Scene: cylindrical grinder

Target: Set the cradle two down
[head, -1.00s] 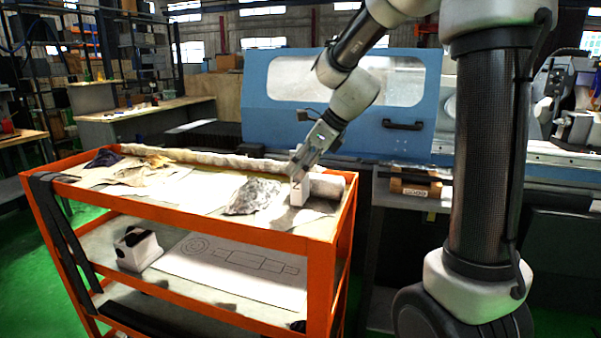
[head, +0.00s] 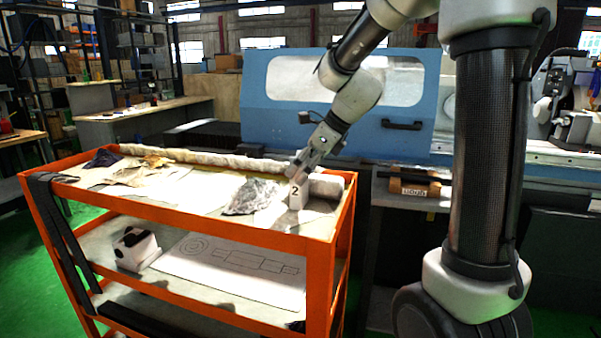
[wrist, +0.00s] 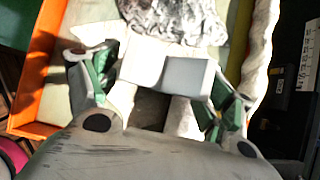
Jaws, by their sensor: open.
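Cradle two (head: 296,196), a small white block with a black 2 on its face, stands upright on the top shelf of the orange cart (head: 262,238). It is near the cart's right end. My gripper (head: 298,173) is open just above and behind it. In the wrist view, the cradle (wrist: 165,74) shows as a pale block with a notch. The open green-padded fingers (wrist: 155,98) are on either side of it. I see a gap at the right finger; contact on the left is hard to tell.
A long wrapped roll (head: 205,156) runs along the cart's back edge. The blue grinder (head: 345,110) stands behind. A second white block (head: 137,248) sits on the lower shelf.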

